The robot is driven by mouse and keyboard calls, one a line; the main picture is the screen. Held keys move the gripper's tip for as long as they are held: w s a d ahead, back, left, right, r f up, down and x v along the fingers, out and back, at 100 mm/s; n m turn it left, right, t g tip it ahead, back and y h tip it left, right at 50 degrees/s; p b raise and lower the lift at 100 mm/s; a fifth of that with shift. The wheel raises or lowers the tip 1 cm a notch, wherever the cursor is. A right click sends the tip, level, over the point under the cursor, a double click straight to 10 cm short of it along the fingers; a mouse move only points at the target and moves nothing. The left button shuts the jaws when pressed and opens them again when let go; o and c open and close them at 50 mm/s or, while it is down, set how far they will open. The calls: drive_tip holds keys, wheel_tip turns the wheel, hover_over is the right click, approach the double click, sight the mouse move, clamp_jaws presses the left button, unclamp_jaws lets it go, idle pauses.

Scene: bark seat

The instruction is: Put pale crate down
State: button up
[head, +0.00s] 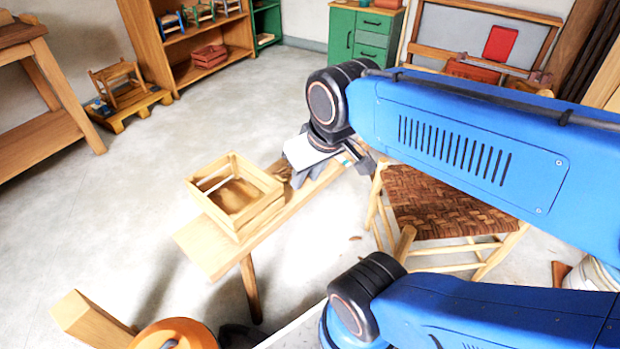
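The pale crate (240,217) is a small slatted wooden box, open at the top. It is over the left part of a narrow wooden bench (205,252), roughly level. I cannot tell whether its base touches the bench top or is slightly above it. My gripper (283,172) is at the crate's right side, close to its right corner. The fingers are small, dark and partly hidden by the wrist, so I cannot tell whether they grip the crate's wall or stand apart from it.
A chair with a woven bark seat (440,203) stands right of the bench. An orange round object (175,335) and a wooden block (90,318) are at the lower left. Shelves (190,50) and a green cabinet (360,36) line the back.

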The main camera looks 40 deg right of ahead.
drive_tip(key=shift+o, duration=0.5)
drive_tip(key=shift+s+f, duration=0.1)
drive_tip(key=shift+s, duration=0.5)
drive_tip(key=n+g, duration=0.2)
drive_tip(key=g, duration=0.3)
hover_over(210, 207)
wheel_tip(210, 207, down, 8)
drive_tip(key=f, duration=0.8)
drive_tip(key=w+f, duration=0.1)
drive_tip(key=f, duration=0.3)
drive_tip(key=shift+d, duration=0.3)
drive_tip(key=shift+w+a+f, duration=0.1)
drive_tip(key=shift+f, duration=1.3)
drive_tip(key=shift+w+a+f, duration=0.1)
drive_tip(key=shift+f, duration=1.25)
drive_tip(key=shift+c, duration=0.6)
clamp_jaws()
